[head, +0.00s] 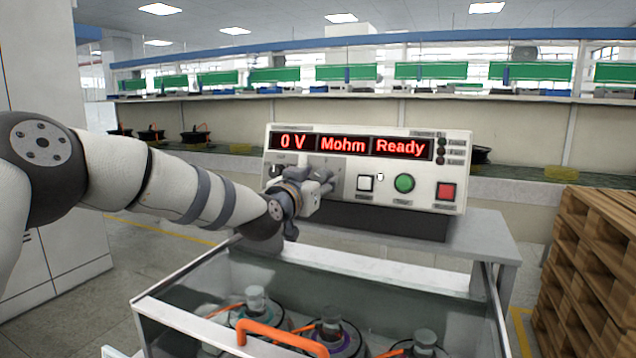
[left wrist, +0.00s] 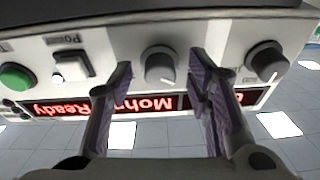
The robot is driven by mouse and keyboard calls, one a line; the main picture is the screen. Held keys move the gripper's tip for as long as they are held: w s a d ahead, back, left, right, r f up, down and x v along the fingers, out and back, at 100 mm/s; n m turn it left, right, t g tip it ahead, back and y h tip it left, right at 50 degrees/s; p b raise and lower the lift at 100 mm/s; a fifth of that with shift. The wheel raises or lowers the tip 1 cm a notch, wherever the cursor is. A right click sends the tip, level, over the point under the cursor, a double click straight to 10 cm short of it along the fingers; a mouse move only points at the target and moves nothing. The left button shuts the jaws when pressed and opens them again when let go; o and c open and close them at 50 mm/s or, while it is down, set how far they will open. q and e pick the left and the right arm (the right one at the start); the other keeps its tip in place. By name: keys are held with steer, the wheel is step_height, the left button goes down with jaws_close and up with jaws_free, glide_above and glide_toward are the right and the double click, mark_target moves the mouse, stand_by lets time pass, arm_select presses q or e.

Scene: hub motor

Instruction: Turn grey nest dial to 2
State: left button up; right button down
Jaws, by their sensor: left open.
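A white tester (head: 368,150) with a red display reading "0 V", "Mohm" and "Ready" stands on a table. In the left wrist view, seen upside down, a grey dial (left wrist: 160,66) sits between my fingers, with a gap on each side. A second grey dial (left wrist: 266,61) is outside the fingers to the right; it shows at the tester's left in the head view (head: 277,170). I cannot read the dial labels or tell which one is the nest dial. My left gripper (head: 322,182) is open at the front panel and hides the nearer dial in the head view. My right gripper is out of view.
A white push button (head: 365,183), a green button (head: 404,183) and a red button (head: 446,191) are right of the gripper. A clear-sided box with an orange handle (head: 282,336) and several motors stands below. Wooden pallets (head: 590,265) are at the right.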

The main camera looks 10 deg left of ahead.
arm_select(q)
steer(key=shift+r, duration=0.15)
jaws_close()
steer(key=shift+m, duration=0.3)
steer(key=m+h, duration=0.1)
steer(key=m, duration=0.2)
steer(key=m+h, duration=0.1)
steer(key=m, duration=0.2)
steer(key=shift+a+r+g, duration=0.1)
steer(key=shift+a+g, duration=0.05)
steer(key=shift+g, duration=0.25)
steer(key=m+g+h, duration=0.1)
steer(key=m, duration=0.6)
steer(key=shift+a, duration=0.1)
steer(key=shift+m+g, duration=0.3)
jaws_free()
